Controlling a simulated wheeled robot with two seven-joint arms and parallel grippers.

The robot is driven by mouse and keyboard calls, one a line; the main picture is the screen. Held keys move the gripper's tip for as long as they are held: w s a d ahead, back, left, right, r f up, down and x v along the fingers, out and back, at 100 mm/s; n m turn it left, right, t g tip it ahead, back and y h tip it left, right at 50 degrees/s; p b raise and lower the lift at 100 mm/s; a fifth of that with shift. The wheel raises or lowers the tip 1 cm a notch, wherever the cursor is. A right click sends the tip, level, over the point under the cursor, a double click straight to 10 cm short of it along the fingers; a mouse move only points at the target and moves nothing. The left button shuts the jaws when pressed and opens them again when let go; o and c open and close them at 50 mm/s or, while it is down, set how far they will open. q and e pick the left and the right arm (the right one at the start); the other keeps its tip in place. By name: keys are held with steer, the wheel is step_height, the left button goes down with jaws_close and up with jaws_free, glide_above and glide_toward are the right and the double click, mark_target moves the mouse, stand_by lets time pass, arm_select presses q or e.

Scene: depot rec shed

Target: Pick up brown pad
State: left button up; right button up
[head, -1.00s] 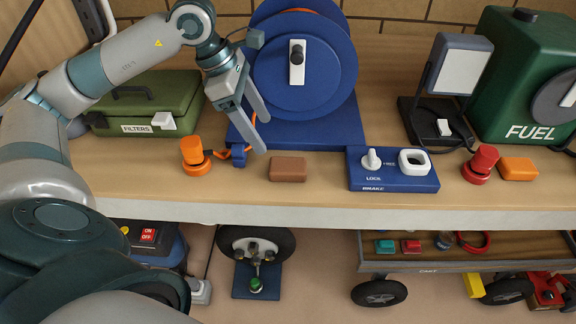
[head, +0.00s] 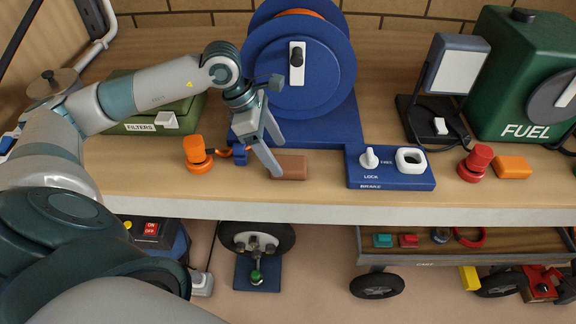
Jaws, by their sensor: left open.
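The brown pad (head: 291,167) is a small flat block lying on the wooden bench near its front edge, left of the blue brake panel. My left gripper (head: 277,162) is open, pointing down, with its fingers at the left end of the pad. One finger hides part of that end. I cannot tell whether the finger touches the pad. Nothing is held. My right gripper is not in view.
An orange knob (head: 197,154) stands left of the gripper, and the blue reel (head: 318,78) rises behind it. The brake panel (head: 391,179) with a white lever is close on the right. An orange block (head: 513,167) and red knob (head: 475,161) sit further right.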

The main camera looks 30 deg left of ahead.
mark_target(286, 163)
arm_select(q)
steer(key=shift+w+d+f+p, duration=0.3)
steer(key=shift+f+p, duration=0.15)
steer(key=shift+p, duration=0.15)
steer(key=p+x, duration=0.1)
steer(key=x, duration=0.2)
steer(key=shift+r+p, duration=0.1)
steer(key=shift+p, duration=0.25)
steer(key=shift+w+d+f, duration=0.1)
steer(key=shift+w+f, duration=0.05)
steer(key=shift+f, duration=0.3)
steer(key=c, duration=1.1)
